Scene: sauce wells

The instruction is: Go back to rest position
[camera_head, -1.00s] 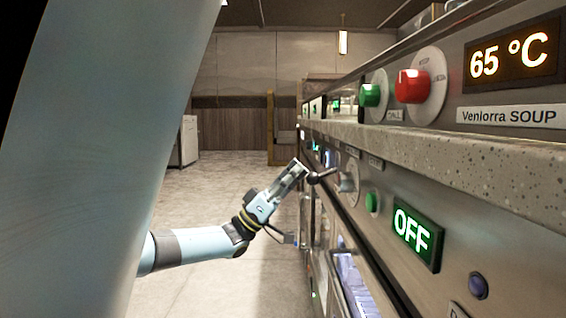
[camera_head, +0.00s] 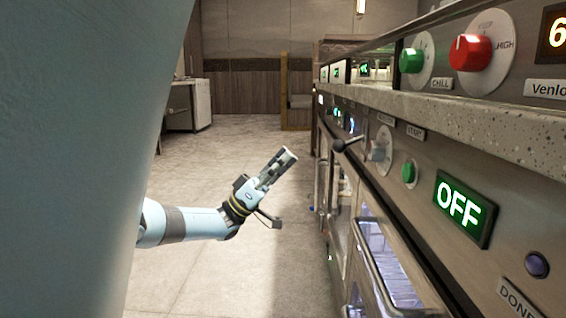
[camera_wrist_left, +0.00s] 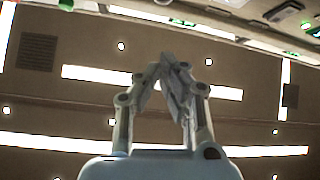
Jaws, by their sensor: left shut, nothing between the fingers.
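My left gripper (camera_head: 289,154) is shut and empty, held in the open air over the floor to the left of the appliance front. Its fingers point up and to the right, apart from the lever knob (camera_head: 374,145) on the panel. In the left wrist view the left gripper's fingertips (camera_wrist_left: 172,58) meet, with nothing between them, against the ceiling. My right gripper is not in view.
The steel appliance front (camera_head: 455,165) runs along the right, with a green OFF display (camera_head: 464,209), a green button (camera_head: 409,172) and a protruding door handle (camera_head: 385,275). A stone ledge (camera_head: 450,110) juts out above. The floor (camera_head: 240,130) on the left is clear.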

